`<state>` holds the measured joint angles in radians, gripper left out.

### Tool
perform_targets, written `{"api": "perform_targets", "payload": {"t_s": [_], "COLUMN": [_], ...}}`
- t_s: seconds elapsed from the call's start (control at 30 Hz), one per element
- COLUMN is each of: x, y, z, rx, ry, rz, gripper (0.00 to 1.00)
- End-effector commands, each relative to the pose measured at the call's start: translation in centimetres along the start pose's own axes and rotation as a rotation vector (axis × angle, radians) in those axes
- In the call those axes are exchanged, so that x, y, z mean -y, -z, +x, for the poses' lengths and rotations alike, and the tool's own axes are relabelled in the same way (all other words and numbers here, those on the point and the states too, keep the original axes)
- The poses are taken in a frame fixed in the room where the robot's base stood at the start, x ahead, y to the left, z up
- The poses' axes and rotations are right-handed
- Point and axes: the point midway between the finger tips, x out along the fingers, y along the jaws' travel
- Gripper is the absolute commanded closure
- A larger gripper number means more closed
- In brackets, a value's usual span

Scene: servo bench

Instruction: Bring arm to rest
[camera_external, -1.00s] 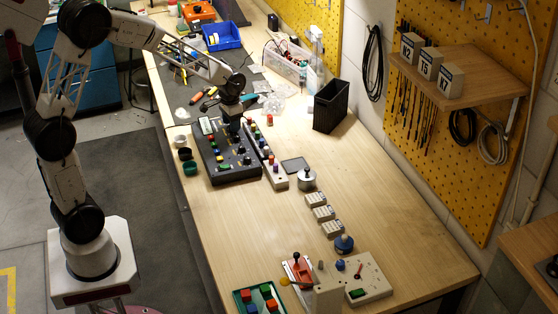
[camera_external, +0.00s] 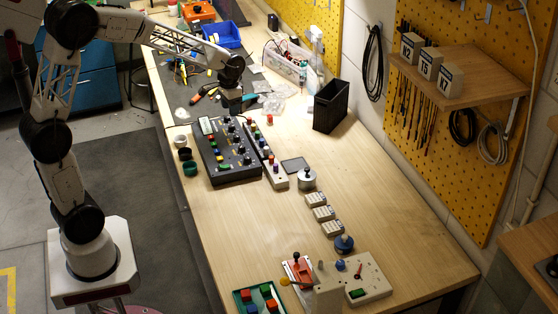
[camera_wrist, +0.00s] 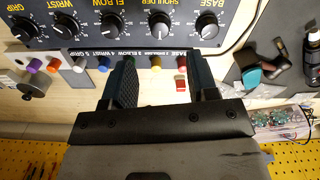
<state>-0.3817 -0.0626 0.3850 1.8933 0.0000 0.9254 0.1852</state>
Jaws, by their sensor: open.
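My gripper (camera_external: 236,108) hangs over the far end of the black control box (camera_external: 228,168), raised above the bench. In the wrist view my gripper (camera_wrist: 161,75) has its two dark fingers apart, with no held object between them. The control box with its labelled knobs (camera_wrist: 158,24) fills the top of that view, upside down. The rack of coloured pegs (camera_external: 279,182) lies along the box's right side. In the wrist view its labelled strip (camera_wrist: 150,54) runs behind the fingertips. A small red block (camera_wrist: 180,85) shows between the fingers, lower on the bench.
A tall black bin (camera_external: 331,106) stands right of my gripper. A blue tray (camera_external: 221,36), loose tools and a clear parts box (camera_external: 291,65) lie farther back. Small cups (camera_external: 190,168) line the left edge. Bare bench (camera_external: 235,225) lies in front of the control box.

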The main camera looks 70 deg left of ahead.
Motion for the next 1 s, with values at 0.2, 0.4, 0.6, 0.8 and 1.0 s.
{"api": "perform_targets", "payload": {"t_s": [0.2,0.4,0.6,0.8,1.0], "x": [-0.8,-3.1,-6.6,-10.0,-12.7], "y": [-0.7,-3.0,-7.2,-12.0,-17.0], "z": [-0.6,-2.6,-5.0,-7.2,-8.7], "rx": [-0.006,-0.026,-0.055,-0.086,-0.118], "ry": [0.001,0.003,0.005,0.004,0.001], "rz": [0.006,0.024,0.051,0.081,0.11], "gripper": [0.46,0.46,0.46,0.46,0.46]}}
